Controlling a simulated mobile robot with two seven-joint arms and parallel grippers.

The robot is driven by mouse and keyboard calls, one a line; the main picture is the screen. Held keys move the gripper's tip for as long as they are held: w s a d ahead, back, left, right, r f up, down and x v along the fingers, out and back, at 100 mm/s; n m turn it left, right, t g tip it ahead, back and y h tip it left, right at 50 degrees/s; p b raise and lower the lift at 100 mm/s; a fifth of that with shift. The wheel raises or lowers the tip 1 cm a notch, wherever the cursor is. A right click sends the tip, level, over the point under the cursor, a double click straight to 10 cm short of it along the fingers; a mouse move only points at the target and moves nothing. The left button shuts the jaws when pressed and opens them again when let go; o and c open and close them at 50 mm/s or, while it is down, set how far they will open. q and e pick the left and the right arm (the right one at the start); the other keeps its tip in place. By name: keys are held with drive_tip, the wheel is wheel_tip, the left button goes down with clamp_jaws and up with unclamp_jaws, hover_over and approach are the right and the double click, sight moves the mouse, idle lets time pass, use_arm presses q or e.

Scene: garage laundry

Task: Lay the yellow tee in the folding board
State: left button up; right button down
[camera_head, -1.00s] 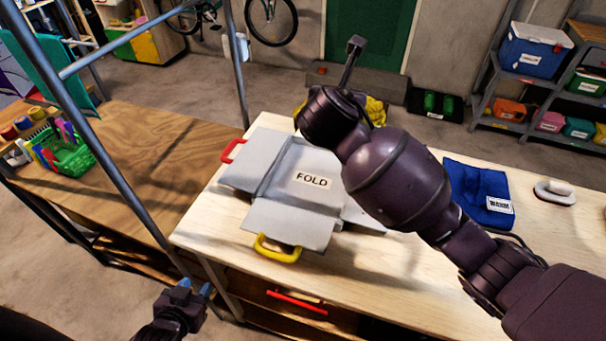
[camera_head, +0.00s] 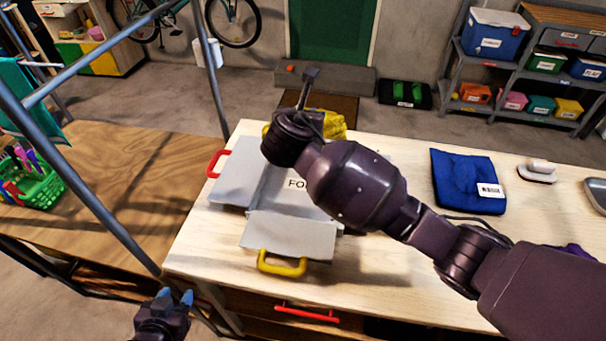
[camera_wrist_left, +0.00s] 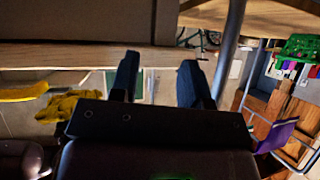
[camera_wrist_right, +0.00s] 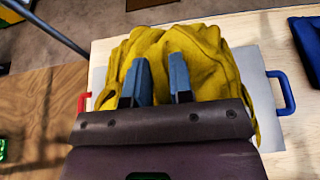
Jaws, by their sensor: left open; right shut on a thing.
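The yellow tee (camera_wrist_right: 205,62) hangs bunched in my right gripper (camera_wrist_right: 162,75), which is shut on it above the folding board in the right wrist view. In the head view my right arm hides most of the tee, with some yellow cloth (camera_head: 333,126) showing behind the wrist. The grey folding board (camera_head: 290,236) lies open on the light table, with a red handle at left and a yellow one in front. A blue handle (camera_wrist_right: 284,92) shows in the right wrist view. My left gripper (camera_head: 175,297) is open and empty, low in front of the tables.
A folded blue cloth (camera_head: 466,180) with a label lies right of the board on the pale table (camera_head: 420,285). A metal post (camera_head: 212,75) stands at the left. A green basket (camera_head: 38,185) sits on the brown table (camera_head: 120,180).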

drive_tip(key=shift+f+b, duration=0.85)
drive_tip(key=shift+f, duration=7.6)
drive_tip(key=shift+f, duration=0.15)
drive_tip(key=c, duration=1)
unclamp_jaws()
drive_tip(key=shift+r, duration=0.2)
drive_tip(key=p+v, duration=0.1)
drive_tip(key=v, duration=1.1)
